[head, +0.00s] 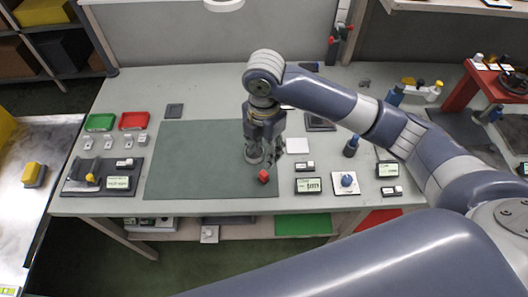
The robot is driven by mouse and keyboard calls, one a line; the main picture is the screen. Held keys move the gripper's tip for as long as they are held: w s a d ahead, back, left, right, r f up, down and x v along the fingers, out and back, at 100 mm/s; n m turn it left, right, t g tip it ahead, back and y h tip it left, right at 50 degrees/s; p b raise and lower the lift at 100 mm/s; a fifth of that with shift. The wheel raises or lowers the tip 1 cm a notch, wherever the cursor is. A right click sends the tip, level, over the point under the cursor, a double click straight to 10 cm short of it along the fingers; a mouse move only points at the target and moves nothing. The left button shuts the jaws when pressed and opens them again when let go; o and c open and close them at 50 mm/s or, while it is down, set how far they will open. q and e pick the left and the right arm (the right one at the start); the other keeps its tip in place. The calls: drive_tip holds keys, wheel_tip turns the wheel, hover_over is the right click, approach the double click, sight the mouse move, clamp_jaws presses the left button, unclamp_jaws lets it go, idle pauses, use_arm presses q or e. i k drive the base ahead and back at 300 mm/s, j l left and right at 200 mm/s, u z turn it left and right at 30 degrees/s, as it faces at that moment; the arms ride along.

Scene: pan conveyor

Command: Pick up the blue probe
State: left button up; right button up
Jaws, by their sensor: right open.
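My right gripper (266,155) hangs pointing down over the right part of the green mat (190,165). Its fingers are apart and I see nothing held between them. A small red block (263,177) lies on the mat just in front of the fingers. A small blue-topped piece (347,180) stands on a white square pad to the right of the gripper. A dark blue upright piece (351,148) stands behind it. I cannot tell which of these, if either, is the blue probe. My left gripper is out of view.
Red (133,121) and green (100,122) trays stand at the back left. A dark fixture board (103,177) lies at the left. Small displays (308,185) stand right of the mat. My right arm spans the table's right side. The mat's left half is clear.

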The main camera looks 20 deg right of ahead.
sight(354, 140)
drive_tip(key=z, duration=1.4)
